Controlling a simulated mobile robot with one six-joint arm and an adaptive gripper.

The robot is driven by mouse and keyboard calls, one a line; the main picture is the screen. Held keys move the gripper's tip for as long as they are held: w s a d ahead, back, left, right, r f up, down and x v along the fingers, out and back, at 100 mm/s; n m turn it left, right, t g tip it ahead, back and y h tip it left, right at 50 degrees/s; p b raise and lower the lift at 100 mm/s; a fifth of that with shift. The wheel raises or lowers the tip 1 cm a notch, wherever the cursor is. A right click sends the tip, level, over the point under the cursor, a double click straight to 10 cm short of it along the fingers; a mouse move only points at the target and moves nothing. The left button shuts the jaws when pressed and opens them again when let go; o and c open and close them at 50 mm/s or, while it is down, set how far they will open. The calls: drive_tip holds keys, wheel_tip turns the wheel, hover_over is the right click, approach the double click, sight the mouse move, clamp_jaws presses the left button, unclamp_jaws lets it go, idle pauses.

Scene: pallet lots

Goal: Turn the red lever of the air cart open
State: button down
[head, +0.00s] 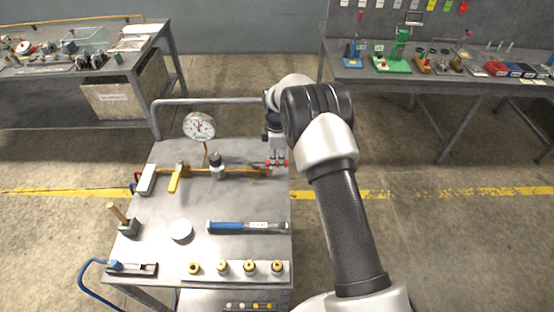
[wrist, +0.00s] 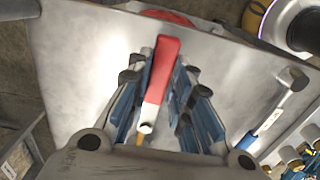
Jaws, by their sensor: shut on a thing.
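The air cart (head: 215,205) stands left of my arm, with a yellow pipe run along its top. The red lever (wrist: 161,72) lies between the two blue-padded fingers of my gripper (wrist: 163,85) in the wrist view, its white end toward the camera. My gripper (head: 277,157) is shut on it. In the head view only small red parts of the lever (head: 268,163) show beside the fingers at the right end of the pipe. The valve under the lever is largely hidden.
A round gauge (head: 199,127) stands at the cart's back. A yellow handle (head: 174,183), a blue tool (head: 247,227) and a strip with several brass fittings (head: 236,271) are also on the cart. Loaded benches stand behind at left (head: 60,100) and right (head: 440,77). Floor between is clear.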

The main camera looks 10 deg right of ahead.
sight(277, 161)
drive_tip(key=shift+w, duration=0.1)
drive_tip(key=c, duration=1.4)
unclamp_jaws()
drive_tip(key=shift+c, duration=0.2)
drive_tip(key=shift+r, duration=0.1)
wheel_tip(277, 161, up, 12)
